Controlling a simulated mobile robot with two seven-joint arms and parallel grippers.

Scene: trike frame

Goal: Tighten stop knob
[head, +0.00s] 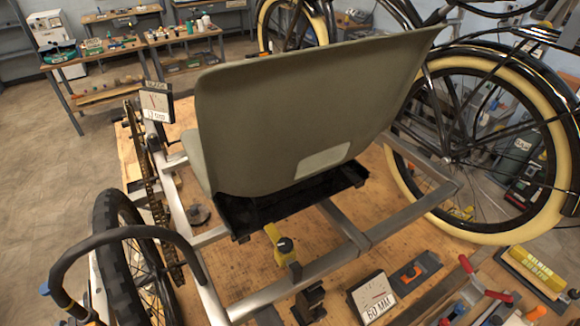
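A small black knob (285,245) sits on a yellow bracket (272,233) on the silver trike frame (330,262), just behind the seat's lower edge; I take it to be the stop knob, though no label shows. A yellow clamp-like piece and a black block (309,300) are below it at the frame tube. The grey-green seat (290,110) stands on a black seat base (300,195) over the frame. I cannot tell how tight the knob is. Neither of my grippers is in view.
A dial card marked 60 mm (372,297) and an orange-and-black tool (412,272) lie near the front edge. Red-handled tools (480,290) lie at the lower right. A black curved tube (125,232) and wheel (120,260) stand at left; a large cream-tyred wheel (535,215) at right.

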